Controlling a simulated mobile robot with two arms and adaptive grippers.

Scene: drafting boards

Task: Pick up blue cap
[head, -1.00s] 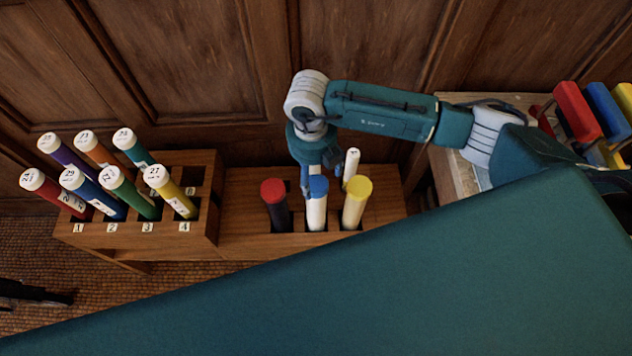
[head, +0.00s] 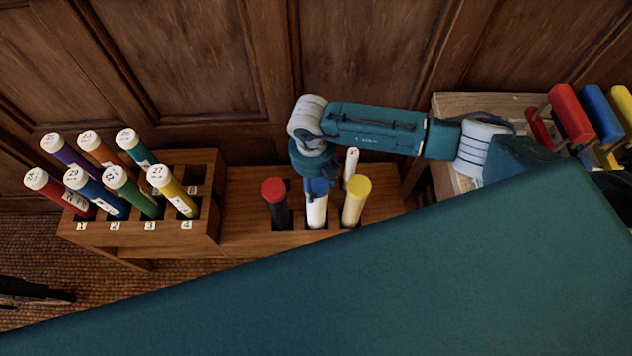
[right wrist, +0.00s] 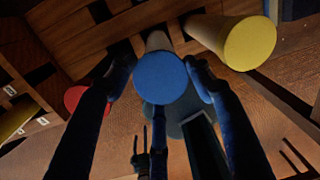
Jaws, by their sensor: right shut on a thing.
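The blue cap (head: 318,187) sits on top of a white tube (head: 316,212) that stands in the middle slot of the wooden rack. In the right wrist view the blue cap (right wrist: 160,78) shows as a round disc between the two fingers. My right gripper (head: 316,183) points down over it and is shut on it, partly hiding it in the head view; it also shows in the right wrist view (right wrist: 160,80). A dark piece at the left edge of the head view may be part of my left arm; its fingers cannot be made out.
A red-capped tube (head: 273,190) and a yellow-capped tube (head: 357,187) stand close on either side. A thin white tube (head: 351,163) stands behind. A numbered rack (head: 190,236) with several labelled tubes is at left. A teal surface fills the foreground.

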